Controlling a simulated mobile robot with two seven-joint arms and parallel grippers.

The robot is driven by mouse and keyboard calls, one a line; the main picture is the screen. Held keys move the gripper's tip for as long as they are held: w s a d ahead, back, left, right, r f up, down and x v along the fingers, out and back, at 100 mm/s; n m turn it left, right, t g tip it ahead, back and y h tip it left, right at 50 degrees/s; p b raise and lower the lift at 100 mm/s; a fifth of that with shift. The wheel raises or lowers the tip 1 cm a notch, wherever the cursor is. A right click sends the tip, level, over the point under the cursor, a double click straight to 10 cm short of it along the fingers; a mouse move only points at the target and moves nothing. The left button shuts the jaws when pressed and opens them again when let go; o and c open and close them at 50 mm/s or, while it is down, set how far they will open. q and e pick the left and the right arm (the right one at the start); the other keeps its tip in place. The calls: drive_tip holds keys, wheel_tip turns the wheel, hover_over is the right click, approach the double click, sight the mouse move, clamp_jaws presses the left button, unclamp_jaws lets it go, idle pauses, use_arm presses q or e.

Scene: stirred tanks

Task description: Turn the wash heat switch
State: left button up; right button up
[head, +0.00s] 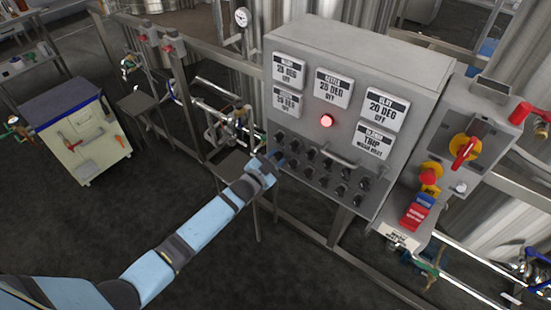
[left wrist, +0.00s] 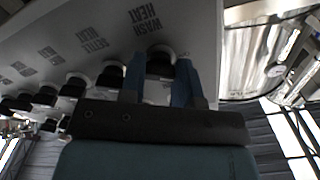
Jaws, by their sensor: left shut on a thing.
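The wash heat switch (left wrist: 160,58) is a dark round knob under the upside-down label "WASH HEAT" (left wrist: 147,18) in the left wrist view. It is at the end of a row of similar knobs on the grey control panel (head: 345,75). My left gripper (left wrist: 160,76) has its two blue fingers on either side of this knob and is shut on it. In the head view my left gripper (head: 275,157) is at the panel's lower left corner and largely hides the knob there. The switch's turn angle cannot be told. My right gripper is not in view.
Several more knobs (head: 311,155) and a grey handle bar (head: 343,155) are close by on the panel. A red lamp (head: 326,121) is lit. A red and yellow switch (head: 464,148) is at right.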

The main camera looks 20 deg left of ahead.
use_arm(q)
drive_tip(key=o, duration=0.6)
drive_tip(key=shift+o, duration=0.2)
drive_tip(key=v, duration=1.3)
drive_tip(key=shift+s+b, duration=0.4)
drive_tip(key=shift+b, duration=0.05)
drive_tip(key=shift+a, duration=0.1)
drive_tip(key=s+d+n+g+y+p, duration=0.3)
drive_tip(key=s+n+g+p, duration=0.3)
drive_tip(key=s, duration=1.6)
drive_tip(key=shift+d+n, duration=0.4)
drive_tip(key=shift+d, duration=0.25)
